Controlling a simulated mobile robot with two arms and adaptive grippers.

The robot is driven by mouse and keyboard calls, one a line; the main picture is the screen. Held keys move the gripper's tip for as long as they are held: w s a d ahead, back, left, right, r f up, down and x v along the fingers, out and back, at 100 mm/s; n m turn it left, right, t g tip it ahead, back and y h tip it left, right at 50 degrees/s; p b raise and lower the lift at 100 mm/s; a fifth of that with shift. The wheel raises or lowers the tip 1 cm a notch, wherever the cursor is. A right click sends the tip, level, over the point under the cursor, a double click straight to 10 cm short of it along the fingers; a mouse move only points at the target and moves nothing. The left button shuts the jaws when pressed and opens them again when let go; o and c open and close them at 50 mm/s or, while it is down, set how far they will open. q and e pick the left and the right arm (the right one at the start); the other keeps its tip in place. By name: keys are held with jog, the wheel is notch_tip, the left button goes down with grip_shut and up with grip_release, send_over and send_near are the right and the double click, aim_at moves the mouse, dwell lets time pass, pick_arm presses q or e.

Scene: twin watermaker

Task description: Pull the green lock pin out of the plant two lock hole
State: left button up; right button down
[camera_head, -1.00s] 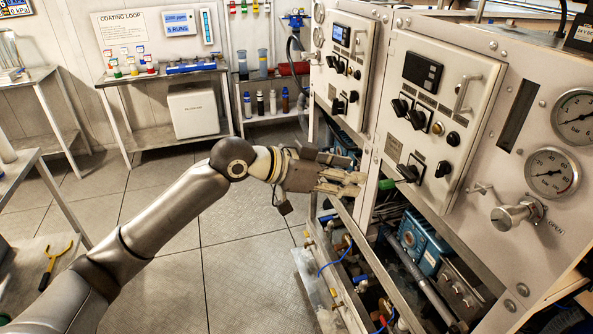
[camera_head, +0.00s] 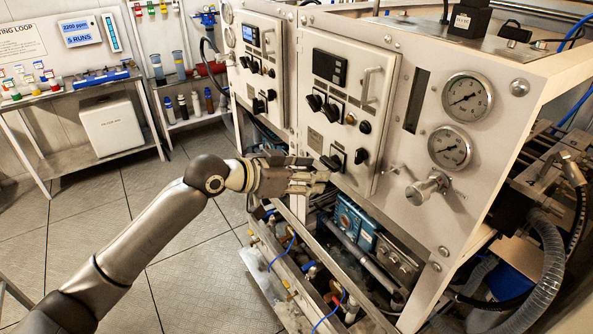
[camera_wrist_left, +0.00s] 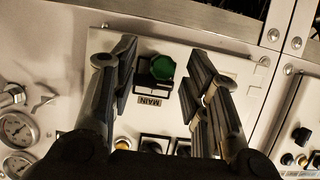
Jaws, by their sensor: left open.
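The green lock pin (camera_wrist_left: 162,68) shows as a green end in the left wrist view, beside a black switch base and the "MAIN" label on the pale panel. My left gripper (camera_wrist_left: 160,80) is open, with its fingers on either side of the pin in that picture and gaps between. I cannot tell how deep the fingers reach. In the head view my left gripper (camera_head: 322,180) is at the lower edge of the nearer control panel (camera_head: 345,45), just below the black main switch (camera_head: 331,162). The pin and its hole are hidden there. My right gripper is not in view.
Black knobs (camera_head: 314,102), a door handle (camera_head: 371,85) and a valve handle (camera_head: 428,187) stick out of the cabinet front. Below are an open frame with blue pumps (camera_head: 355,222) and hoses. The floor left of the cabinet is clear.

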pick_arm(q)
jog(key=shift+w, duration=0.1)
jog(key=shift+c, duration=0.4)
grip_shut()
jog(key=c, duration=0.7)
grip_release()
grip_shut()
jog(key=shift+s+a+r+p, duration=0.1)
jog(key=shift+s+a+p, duration=0.1)
jog(key=shift+s+a, duration=0.5)
jog(key=shift+s+a+r+p, duration=0.1)
jog(key=shift+s+a+p, duration=0.1)
jog(key=shift+s+a, duration=0.45)
jog(key=shift+s+a+r+p, duration=0.15)
jog(key=shift+s+a, duration=0.25)
jog(key=shift+a, duration=0.6)
jog(key=shift+f, duration=0.1)
jog(key=s+a+f, duration=0.2)
jog(key=s+a, duration=0.5)
jog(key=s, duration=0.1)
jog(key=s+a+f, duration=0.3)
jog(key=s+a, duration=0.4)
jog(key=s, duration=0.2)
jog(key=shift+f, duration=0.25)
